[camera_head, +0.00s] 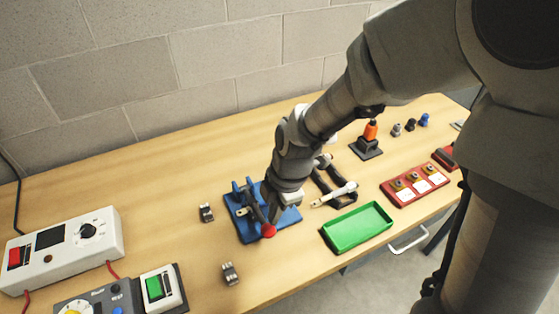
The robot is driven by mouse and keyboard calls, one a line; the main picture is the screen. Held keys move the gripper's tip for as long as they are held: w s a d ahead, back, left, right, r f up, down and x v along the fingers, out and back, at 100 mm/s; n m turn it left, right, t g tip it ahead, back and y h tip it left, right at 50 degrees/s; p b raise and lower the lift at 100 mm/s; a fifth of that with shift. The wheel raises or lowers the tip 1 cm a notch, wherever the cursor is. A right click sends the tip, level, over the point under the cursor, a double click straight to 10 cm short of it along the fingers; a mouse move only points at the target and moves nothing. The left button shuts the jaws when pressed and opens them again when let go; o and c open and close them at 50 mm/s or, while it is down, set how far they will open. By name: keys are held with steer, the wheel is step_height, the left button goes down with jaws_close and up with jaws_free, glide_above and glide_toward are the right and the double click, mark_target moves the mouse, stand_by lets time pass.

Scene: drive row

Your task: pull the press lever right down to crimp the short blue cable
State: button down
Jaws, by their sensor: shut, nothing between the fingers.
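The press (238,218) is a blue frame on a blue base, standing on the wooden bench near the middle of the view. A red ball knob (268,231), which looks like the end of the press lever, shows at the front of the base, low over it. My gripper (269,212) is shut and empty, right over the press and just behind the knob. Whether its fingers touch the lever cannot be told. My gripper and wrist hide part of the press. I cannot make out the short blue cable in the press.
A green tray (358,228) lies right of the press. Small metal blocks (207,212) stand to its left. A meter box (62,247) is at the far left, a red rack (415,185) at the right, an orange-topped stand (369,143) behind. The back left bench is clear.

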steer(key=shift+a+f, duration=0.15)
steer(key=shift+f, duration=0.55)
steer(key=shift+a+f, duration=0.1)
steer(key=shift+f, duration=0.6)
